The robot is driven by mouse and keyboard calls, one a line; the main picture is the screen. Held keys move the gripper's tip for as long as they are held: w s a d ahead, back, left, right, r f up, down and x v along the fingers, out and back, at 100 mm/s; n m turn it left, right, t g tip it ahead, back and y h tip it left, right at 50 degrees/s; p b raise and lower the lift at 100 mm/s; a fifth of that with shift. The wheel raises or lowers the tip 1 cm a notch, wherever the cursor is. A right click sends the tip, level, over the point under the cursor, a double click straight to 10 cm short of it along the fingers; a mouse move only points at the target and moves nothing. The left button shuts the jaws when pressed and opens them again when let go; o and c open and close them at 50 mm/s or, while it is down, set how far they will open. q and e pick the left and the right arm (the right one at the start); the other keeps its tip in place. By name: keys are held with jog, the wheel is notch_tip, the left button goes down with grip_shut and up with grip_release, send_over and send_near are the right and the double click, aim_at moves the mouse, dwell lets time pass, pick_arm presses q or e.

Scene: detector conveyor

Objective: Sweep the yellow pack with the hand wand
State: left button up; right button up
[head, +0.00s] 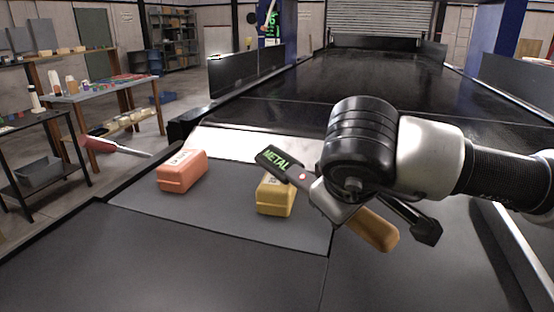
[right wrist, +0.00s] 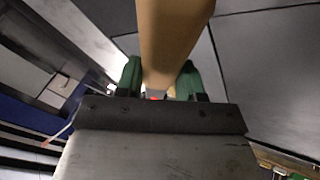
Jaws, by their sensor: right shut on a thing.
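The yellow pack (head: 276,200) sits on the grey belt in the head view, its top partly hidden by the wand. The hand wand (head: 328,196) slants across in front of it, with its dark paddle end at the pack's top. The paddle shows "METAL" in green, and a small red light glows on the wand's body. My right gripper (head: 393,212) is shut on the wand's tan handle. In the right wrist view the handle (right wrist: 170,40) stands between the green fingers (right wrist: 159,80). I cannot tell whether the wand touches the pack. My left gripper is out of view.
An orange-red pack (head: 181,171) lies on the grey belt (head: 225,222), left of the yellow pack. The dark conveyor (head: 310,105) runs back towards a shutter. Tables with small items (head: 100,91) stand at the left. The near part of the belt is clear.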

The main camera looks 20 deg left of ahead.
jog(key=shift+r, duration=0.15)
jog(key=shift+r+p, duration=2.15)
jog(key=shift+r, duration=0.8)
